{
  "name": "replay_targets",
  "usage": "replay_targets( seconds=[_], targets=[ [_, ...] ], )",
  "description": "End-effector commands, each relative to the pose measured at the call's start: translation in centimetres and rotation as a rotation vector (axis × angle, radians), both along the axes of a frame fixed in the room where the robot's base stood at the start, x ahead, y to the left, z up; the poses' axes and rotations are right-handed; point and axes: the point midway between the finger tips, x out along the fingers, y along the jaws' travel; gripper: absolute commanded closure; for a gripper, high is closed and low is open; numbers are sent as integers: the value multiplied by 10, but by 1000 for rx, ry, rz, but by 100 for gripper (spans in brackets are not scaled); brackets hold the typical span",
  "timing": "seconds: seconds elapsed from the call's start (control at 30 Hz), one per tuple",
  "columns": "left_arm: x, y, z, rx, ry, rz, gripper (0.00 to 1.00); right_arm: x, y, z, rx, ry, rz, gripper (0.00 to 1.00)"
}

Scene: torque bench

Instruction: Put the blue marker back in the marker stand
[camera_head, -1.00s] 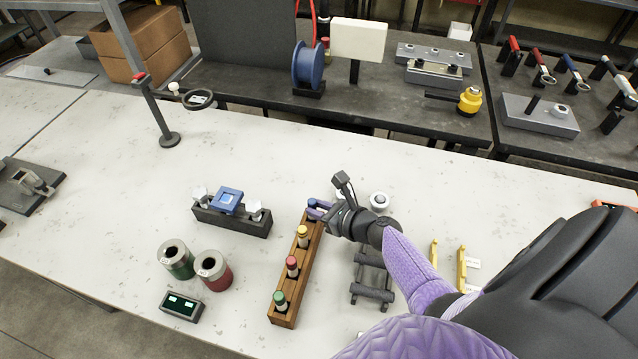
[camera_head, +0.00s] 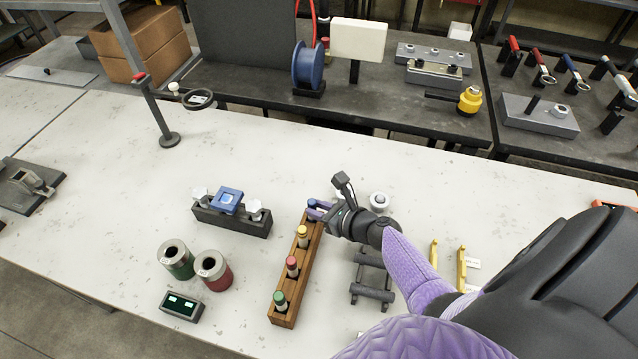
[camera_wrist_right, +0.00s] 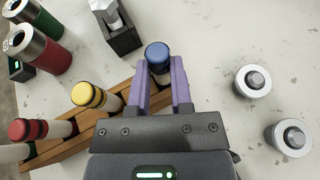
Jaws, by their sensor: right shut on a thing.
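The blue marker (camera_wrist_right: 158,55) is between the two purple fingers of my right gripper (camera_wrist_right: 160,88) in the right wrist view. My right gripper (camera_head: 322,210) is shut on it at the far end of the wooden marker stand (camera_head: 290,290). The marker's blue cap (camera_head: 312,203) shows just above the fingers. The fingers hide its lower part, so I cannot tell how deep it sits in the stand. Yellow (camera_head: 302,235), red (camera_head: 291,265) and green (camera_head: 280,300) markers stand upright in the same stand. My left gripper is not in view.
Green (camera_head: 176,260) and red (camera_head: 213,270) canisters stand left of the stand, with a small dark display box (camera_head: 181,305) in front. A dark block with a blue part (camera_head: 228,201) stands behind them. A black rack (camera_head: 373,278) is close on the right.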

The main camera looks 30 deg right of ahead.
Motion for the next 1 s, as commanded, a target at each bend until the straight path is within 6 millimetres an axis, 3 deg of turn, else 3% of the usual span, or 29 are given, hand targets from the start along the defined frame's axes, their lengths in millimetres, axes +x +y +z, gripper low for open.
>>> replay_targets(
  seconds=[0.03,0.07,0.23,0.53,0.8,1.0],
  targets=[
    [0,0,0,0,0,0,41,0,0,0,0,0,0,100],
    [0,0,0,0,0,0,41,0,0,0,0,0,0,68],
    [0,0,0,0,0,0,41,0,0,0,0,0,0,33],
    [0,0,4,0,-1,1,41,-6,-2,4,-1,1,-1,33],
    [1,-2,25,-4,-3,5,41,-63,-18,30,-1,2,0,33],
    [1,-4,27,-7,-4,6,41,-86,-25,39,0,0,0,33]
  ],
)
